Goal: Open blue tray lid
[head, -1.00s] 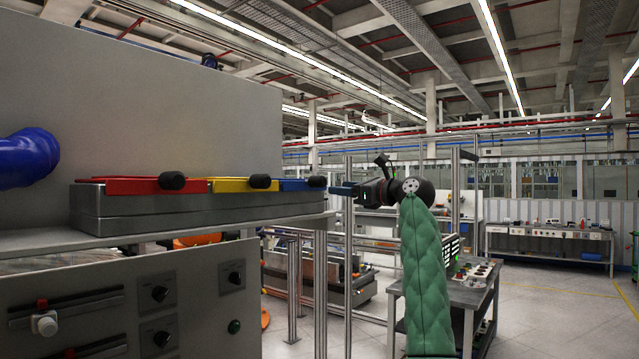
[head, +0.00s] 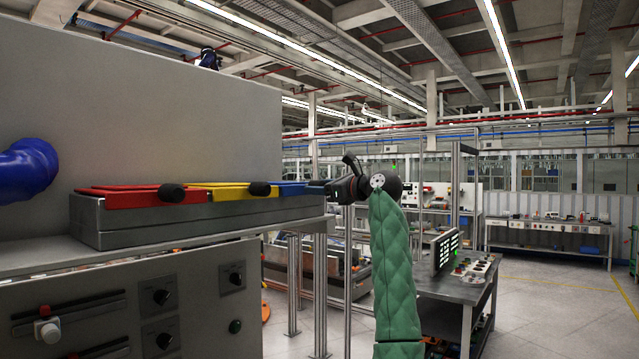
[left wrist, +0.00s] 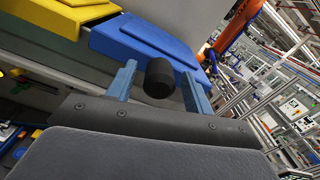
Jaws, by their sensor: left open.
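The blue tray lid (head: 297,187) is at the right end of a grey tray box (head: 200,219), right of the yellow lid (head: 228,191) and red lid (head: 125,193). It looks flat, in line with them. In the left wrist view the blue lid (left wrist: 150,45) has a black knob (left wrist: 160,78) on its near edge. My left gripper (left wrist: 157,73) is open, with one blue finger on each side of the knob. In the head view my left gripper (head: 322,188) is at the lid's right end and hides the knob. My right gripper is out of view.
The tray box rests on a grey ledge (head: 40,248) before a tall grey panel (head: 150,110). A control panel with black dials (head: 163,298) is below. A blue rounded thing (head: 25,170) is at the left edge. A dark bench (head: 445,285) stands at right, with open floor beyond.

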